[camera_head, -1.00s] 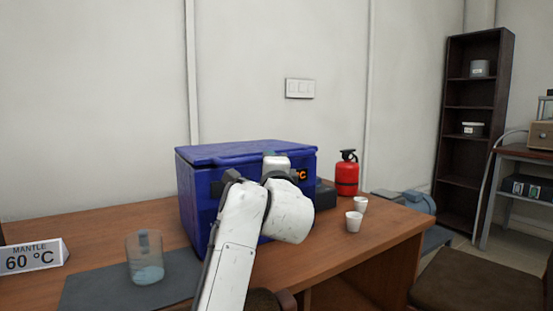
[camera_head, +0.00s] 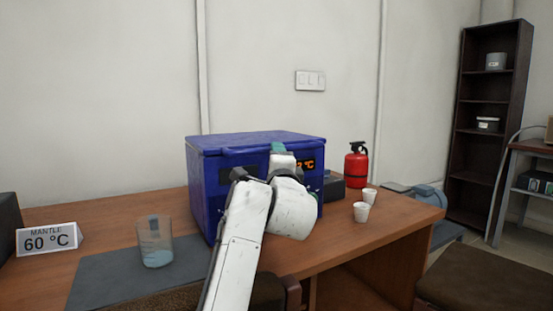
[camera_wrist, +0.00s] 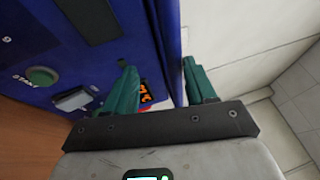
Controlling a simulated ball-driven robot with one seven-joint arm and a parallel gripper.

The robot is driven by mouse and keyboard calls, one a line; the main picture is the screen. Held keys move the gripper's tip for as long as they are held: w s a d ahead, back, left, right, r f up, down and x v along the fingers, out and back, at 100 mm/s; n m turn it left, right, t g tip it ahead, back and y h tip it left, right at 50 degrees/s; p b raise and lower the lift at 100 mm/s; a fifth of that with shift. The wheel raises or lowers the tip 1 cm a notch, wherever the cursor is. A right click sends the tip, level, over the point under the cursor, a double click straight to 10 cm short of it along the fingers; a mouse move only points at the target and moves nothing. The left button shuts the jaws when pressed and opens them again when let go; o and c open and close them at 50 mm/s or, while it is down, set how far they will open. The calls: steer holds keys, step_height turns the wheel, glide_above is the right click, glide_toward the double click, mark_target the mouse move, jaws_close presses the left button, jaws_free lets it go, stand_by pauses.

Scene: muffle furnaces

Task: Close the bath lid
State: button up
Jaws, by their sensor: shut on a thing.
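The blue bath (camera_head: 206,192) stands on the wooden desk, with its lid (camera_head: 255,139) lying flat or nearly flat across the top. I cannot tell whether a thin gap is left under the lid. My gripper (camera_head: 278,150) is at the lid's front edge, above the orange display (camera_head: 308,164). In the wrist view, the green fingers of my gripper (camera_wrist: 156,66) stand on either side of the lid's edge (camera_wrist: 168,25), one on the front-panel side and one over the top. The front panel shows a green START button (camera_wrist: 42,76).
A beaker (camera_head: 155,245) stands on a grey mat (camera_head: 110,275) beside a 60 °C sign (camera_head: 48,239). A red extinguisher (camera_head: 356,166) and two white cups (camera_head: 362,211) are right of the bath. A chair (camera_head: 480,283) stands at front right.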

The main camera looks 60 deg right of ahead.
steer(key=shift+f, duration=0.1)
stand_by(0.4)
steer(key=v, duration=1)
steer(key=shift+s+a+p, duration=0.3)
steer(key=shift+s+p, duration=0.05)
steer(key=shift+p, duration=0.1)
